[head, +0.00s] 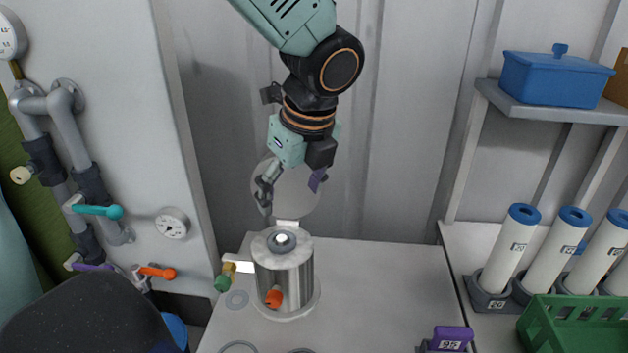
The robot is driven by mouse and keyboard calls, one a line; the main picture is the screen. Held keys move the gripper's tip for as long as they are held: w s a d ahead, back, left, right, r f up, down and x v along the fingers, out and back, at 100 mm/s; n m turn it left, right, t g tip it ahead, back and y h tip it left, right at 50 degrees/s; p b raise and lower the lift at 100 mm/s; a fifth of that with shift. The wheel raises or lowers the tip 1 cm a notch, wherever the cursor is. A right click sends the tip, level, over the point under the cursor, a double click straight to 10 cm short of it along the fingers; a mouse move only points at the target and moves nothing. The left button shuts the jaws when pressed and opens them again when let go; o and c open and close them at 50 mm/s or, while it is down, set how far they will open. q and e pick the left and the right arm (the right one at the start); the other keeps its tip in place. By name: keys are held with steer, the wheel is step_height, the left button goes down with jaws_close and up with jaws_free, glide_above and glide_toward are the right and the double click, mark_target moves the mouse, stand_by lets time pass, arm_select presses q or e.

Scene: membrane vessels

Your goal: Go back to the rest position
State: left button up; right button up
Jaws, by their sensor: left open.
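My left gripper (291,184) hangs down from the top of the head view, its fingers spread apart with nothing between them. It is above a metal cylindrical vessel (284,279) and apart from it. The vessel stands on a pale bench, with a round grey piece and a bright centre at its top. A pale round disc (302,200) shows behind the gripper, partly hidden by it; I cannot tell whether it is the vessel's raised lid. My right gripper is not in view.
White tubes with blue ends (516,248) stand in a holder at right, near a green crate (575,330). A blue lidded box (556,79) sits on a shelf. Pipes and coloured valve handles line the left wall.

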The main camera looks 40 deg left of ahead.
mark_target(283, 239)
arm_select(q)
steer(key=shift+w+f, duration=0.1)
steer(key=x, duration=1.1)
steer(key=shift+a+f, duration=0.25)
steer(key=shift+f, duration=0.1)
steer(key=shift+w, duration=0.1)
steer(key=shift+d+r, duration=0.1)
steer(key=shift+r, duration=0.05)
